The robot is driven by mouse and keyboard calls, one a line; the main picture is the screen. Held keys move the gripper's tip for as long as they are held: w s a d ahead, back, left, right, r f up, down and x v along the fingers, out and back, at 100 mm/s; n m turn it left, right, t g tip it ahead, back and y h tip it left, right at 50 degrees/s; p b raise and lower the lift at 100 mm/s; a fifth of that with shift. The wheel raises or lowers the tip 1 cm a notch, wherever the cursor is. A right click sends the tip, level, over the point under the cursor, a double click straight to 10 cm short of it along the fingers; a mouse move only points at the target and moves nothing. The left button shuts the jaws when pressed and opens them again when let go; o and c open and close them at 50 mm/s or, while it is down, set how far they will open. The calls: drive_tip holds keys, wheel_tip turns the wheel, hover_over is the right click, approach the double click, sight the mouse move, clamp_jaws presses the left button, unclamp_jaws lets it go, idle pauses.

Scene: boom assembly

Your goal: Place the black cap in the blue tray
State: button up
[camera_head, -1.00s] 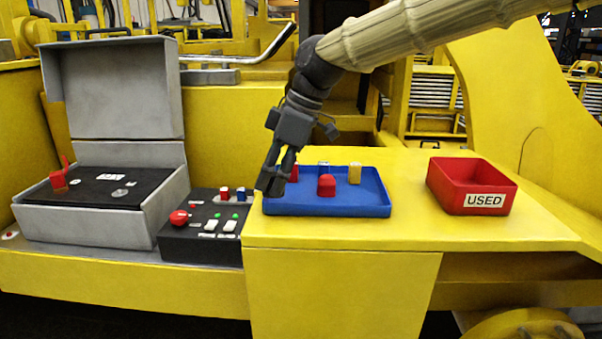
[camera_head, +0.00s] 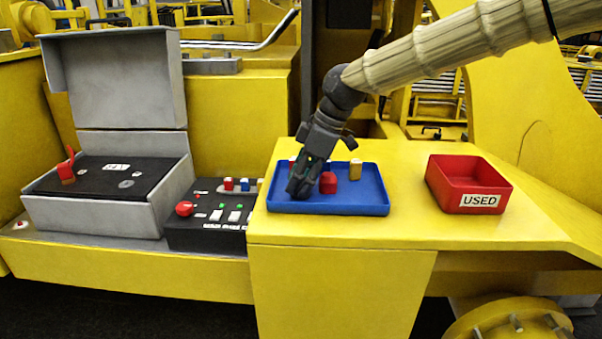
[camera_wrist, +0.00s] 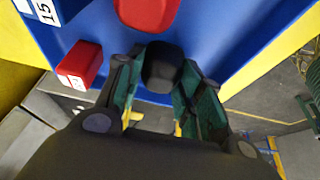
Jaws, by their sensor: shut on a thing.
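The black cap (camera_wrist: 162,66) is a dark rounded block between my gripper's fingers in the wrist view. My gripper (camera_head: 299,190) is shut on it, over the left front part of the blue tray (camera_head: 340,209). The tray's blue floor also shows behind the cap in the wrist view (camera_wrist: 235,40). The cap cannot be made out apart from the dark fingers in the head view. I cannot tell whether the cap touches the tray floor.
In the tray are a red cap (camera_head: 328,183) close to the right of my gripper, a yellow block (camera_head: 355,169) and other blocks partly hidden by my gripper. A red bin marked USED (camera_head: 470,185) stands right. A black control box (camera_head: 208,238) and an open grey case (camera_head: 95,217) are left.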

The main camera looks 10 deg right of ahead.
drive_tip(key=shift+f, duration=0.1)
drive_tip(key=o, duration=1)
drive_tip(key=b+v, duration=0.4)
drive_tip(key=v, duration=0.8)
